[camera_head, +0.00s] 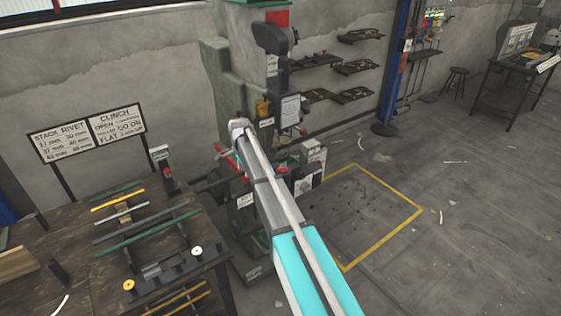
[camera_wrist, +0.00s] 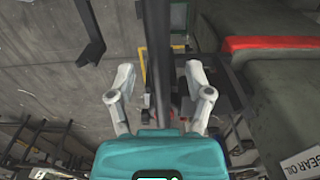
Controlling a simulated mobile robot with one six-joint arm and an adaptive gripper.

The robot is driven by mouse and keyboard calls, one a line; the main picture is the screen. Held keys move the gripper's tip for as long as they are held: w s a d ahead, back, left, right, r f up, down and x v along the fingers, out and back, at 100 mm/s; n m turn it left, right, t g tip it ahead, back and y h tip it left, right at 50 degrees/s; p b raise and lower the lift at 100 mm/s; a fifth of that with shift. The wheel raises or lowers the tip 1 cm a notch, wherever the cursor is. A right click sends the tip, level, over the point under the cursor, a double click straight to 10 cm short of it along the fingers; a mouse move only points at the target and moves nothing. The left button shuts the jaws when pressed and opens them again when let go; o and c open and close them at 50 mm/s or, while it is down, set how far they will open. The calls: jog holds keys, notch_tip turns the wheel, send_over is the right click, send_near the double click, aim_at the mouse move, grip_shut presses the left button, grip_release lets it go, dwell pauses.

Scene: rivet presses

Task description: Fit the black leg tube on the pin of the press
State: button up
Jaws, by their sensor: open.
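The press (camera_head: 235,75) is a tall grey-green machine against the wall in the head view, with a black head at its top. My arm reaches to it and hides much of its working area. My gripper (camera_wrist: 160,66) shows in the wrist view with its two pale fingers spread apart. A long dark bar, which looks like the black leg tube (camera_wrist: 157,45), runs between the fingers without visible finger contact. I cannot make out the pin, nor tell whether the tube sits on it. A dark tube (camera_head: 146,222) also lies on the table rack.
The wooden table (camera_head: 60,270) at the left holds green and yellow tubes (camera_head: 118,199) on a rack and a sign (camera_head: 88,132). A yellow floor outline (camera_head: 385,239) lies right of the press. Wall shelves (camera_head: 357,67) hang behind. The floor at right is mostly clear.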

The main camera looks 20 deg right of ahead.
jog(key=shift+r, duration=0.25)
notch_tip(320, 180, up, 3)
jog(key=p, duration=0.3)
jog(key=shift+f, duration=0.1)
jog(key=shift+s+d+f, duration=0.1)
jog(key=shift+s+f, duration=0.05)
jog(key=shift+s, duration=0.15)
jog(key=s+d+r+p, duration=0.1)
jog(key=s+d, duration=0.2)
jog(key=s, duration=0.7)
jog(key=s+d+r+p, duration=0.2)
jog(key=s+d, duration=0.1)
jog(key=s, duration=0.7)
jog(key=shift+s+d, duration=0.15)
jog(key=shift+d, duration=0.2)
dwell(0.4)
